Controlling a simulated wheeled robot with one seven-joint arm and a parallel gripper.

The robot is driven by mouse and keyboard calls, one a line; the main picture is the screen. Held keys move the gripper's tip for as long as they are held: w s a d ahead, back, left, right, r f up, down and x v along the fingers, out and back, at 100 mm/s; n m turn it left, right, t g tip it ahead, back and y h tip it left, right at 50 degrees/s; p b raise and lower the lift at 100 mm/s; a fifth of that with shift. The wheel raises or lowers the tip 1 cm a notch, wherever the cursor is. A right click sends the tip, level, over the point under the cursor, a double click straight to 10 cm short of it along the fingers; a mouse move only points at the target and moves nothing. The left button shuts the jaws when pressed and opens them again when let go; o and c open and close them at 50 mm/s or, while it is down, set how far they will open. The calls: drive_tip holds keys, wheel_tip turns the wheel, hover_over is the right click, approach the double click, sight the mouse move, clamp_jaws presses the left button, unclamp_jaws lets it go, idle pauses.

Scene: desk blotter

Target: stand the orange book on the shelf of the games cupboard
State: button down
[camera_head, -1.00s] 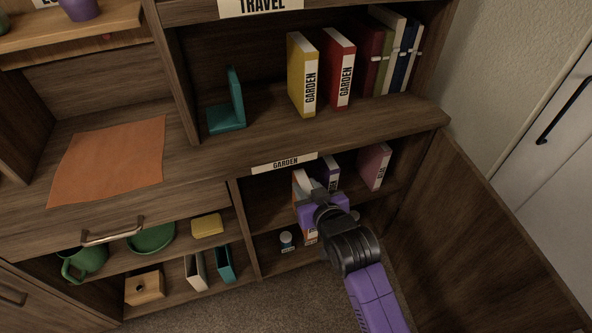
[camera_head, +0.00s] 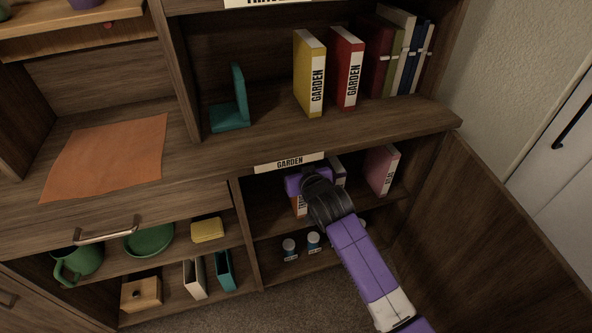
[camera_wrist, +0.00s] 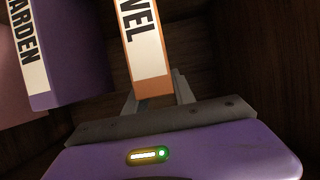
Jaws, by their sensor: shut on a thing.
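The orange book (camera_wrist: 154,84) has a white spine label whose visible letters read "VEL". My gripper (camera_wrist: 156,98) is shut on its near end in the wrist view. There a small piece of the orange book (camera_head: 299,206) shows below the gripper; the rest is hidden. I cannot tell whether the book touches the shelf (camera_head: 268,225).
A purple "GARDEN" book (camera_wrist: 75,50) stands close left of the held book in the wrist view. A pink book (camera_head: 381,170) stands farther right in the head view. Small jars (camera_head: 289,249) stand on the level below. An open door (camera_head: 490,225) bounds the right side.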

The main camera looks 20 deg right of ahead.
drive_tip(key=shift+f, duration=0.3)
drive_tip(key=shift+f, duration=0.15)
drive_tip(key=c, duration=1)
unclamp_jaws()
drive_tip(key=shift+c, duration=0.2)
drive_tip(key=p+v, duration=0.3)
drive_tip(key=v, duration=0.9)
drive_tip(key=shift+p, duration=0.35)
